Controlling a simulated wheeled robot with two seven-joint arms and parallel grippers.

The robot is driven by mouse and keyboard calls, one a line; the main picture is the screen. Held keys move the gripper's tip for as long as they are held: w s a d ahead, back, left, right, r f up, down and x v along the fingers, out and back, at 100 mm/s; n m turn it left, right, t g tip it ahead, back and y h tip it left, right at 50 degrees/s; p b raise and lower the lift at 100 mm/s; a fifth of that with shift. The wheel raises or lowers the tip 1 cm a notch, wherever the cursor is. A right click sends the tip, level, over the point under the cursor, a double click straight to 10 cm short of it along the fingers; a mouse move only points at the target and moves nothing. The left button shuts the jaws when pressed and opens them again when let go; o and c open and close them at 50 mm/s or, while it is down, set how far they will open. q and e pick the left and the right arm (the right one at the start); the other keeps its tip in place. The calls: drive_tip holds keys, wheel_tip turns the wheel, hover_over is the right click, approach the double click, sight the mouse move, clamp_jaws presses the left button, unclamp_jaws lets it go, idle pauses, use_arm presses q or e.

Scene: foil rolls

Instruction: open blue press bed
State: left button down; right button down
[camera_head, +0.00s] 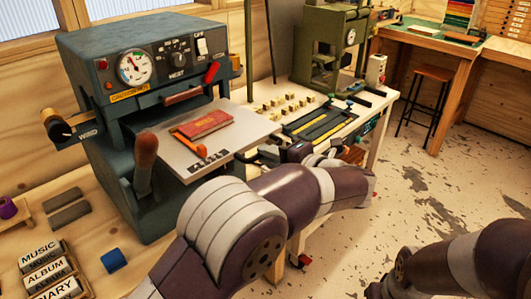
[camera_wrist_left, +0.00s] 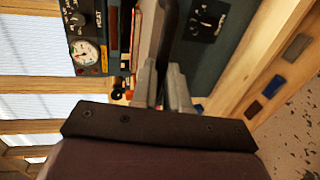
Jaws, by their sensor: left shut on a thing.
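The blue press (camera_head: 120,90) stands at the left in the head view, with a dial gauge and switches on its front. Its flat grey bed (camera_head: 243,122) sticks out from the press mouth. A red book (camera_head: 205,123) lies on the bed beside an orange stop (camera_head: 188,144). My left gripper (camera_head: 300,152) is at the bed's right front side, its fingers partly hidden by my arm. In the left wrist view, the gripper (camera_wrist_left: 165,88) is shut on the bed (camera_wrist_left: 152,35), seen nearly edge-on. My right gripper is out of view.
A green press (camera_head: 325,45) and a bench (camera_head: 375,105) with small brass blocks (camera_head: 285,103) stand behind. A stool (camera_head: 430,85) stands at the back; the floor at right is clear.

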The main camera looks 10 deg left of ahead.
use_arm(q)
drive_tip(key=c, duration=1.1)
unclamp_jaws()
drive_tip(key=v, duration=1.2)
drive_tip(key=shift+s+d, duration=0.2)
drive_tip(key=shift+d, duration=0.1)
